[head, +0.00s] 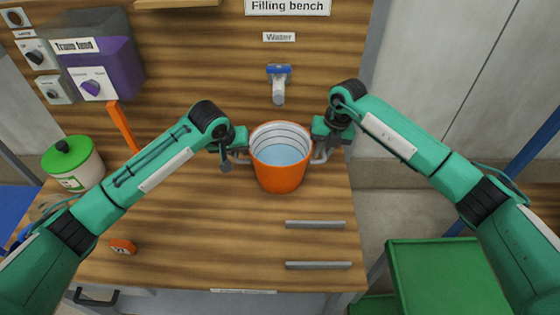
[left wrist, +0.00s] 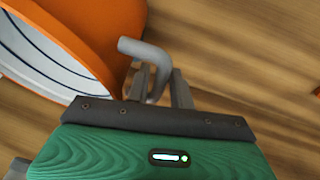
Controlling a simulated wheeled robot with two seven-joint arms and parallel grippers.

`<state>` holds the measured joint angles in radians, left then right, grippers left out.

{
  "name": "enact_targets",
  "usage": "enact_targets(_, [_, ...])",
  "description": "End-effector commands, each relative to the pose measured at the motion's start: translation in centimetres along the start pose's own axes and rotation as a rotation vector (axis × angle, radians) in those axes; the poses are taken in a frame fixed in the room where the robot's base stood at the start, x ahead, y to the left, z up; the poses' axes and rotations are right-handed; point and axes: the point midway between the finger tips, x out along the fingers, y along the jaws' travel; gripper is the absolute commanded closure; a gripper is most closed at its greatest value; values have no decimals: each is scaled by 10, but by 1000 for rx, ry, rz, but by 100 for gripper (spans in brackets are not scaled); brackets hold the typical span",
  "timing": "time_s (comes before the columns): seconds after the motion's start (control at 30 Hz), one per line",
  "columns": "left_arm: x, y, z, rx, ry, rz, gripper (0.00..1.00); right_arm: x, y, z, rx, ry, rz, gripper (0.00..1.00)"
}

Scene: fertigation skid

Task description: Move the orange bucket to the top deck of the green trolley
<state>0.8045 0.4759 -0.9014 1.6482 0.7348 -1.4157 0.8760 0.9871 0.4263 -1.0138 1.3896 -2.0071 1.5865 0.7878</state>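The orange bucket (head: 279,178) is upright at the wooden filling bench, in front of the tap, with pale blue water inside; I cannot tell whether its base touches the bench. It has a grey handle on each side. My left gripper (head: 238,156) is at its left handle. In the left wrist view, the fingers (left wrist: 162,88) flank the grey handle (left wrist: 148,52) closely and look shut on it. My right gripper (head: 323,150) is at the right handle; its fingertips are too small to judge. The green trolley (head: 440,258) stands at lower right, its top deck partly hidden by my right arm.
The tap (head: 278,88) is on the back panel behind the bucket. A white tub with a green lid (head: 72,162), an orange tag (head: 123,246) and a purple dosing unit (head: 105,68) are to the left. The bench front has bare wood and two grey strips (head: 316,224).

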Motion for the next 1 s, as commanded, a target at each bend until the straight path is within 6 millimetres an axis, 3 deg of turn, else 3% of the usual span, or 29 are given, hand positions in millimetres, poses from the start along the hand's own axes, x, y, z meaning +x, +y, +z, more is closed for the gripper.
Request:
enact_targets(0.07, [0, 0, 0, 0, 0, 0, 81, 0, 0, 0, 0, 0, 0, 86])
enact_targets(0.13, [0, 0, 0, 0, 0, 0, 95, 0, 0, 0, 0, 0, 0, 99])
enact_targets(0.17, [0, 0, 0, 0, 0, 0, 100, 0, 0, 0, 0, 0, 0, 100])
enact_targets(1.0, [-1, 0, 0, -1, 0, -1, 100, -1, -1, 0, 1, -1, 0, 100])
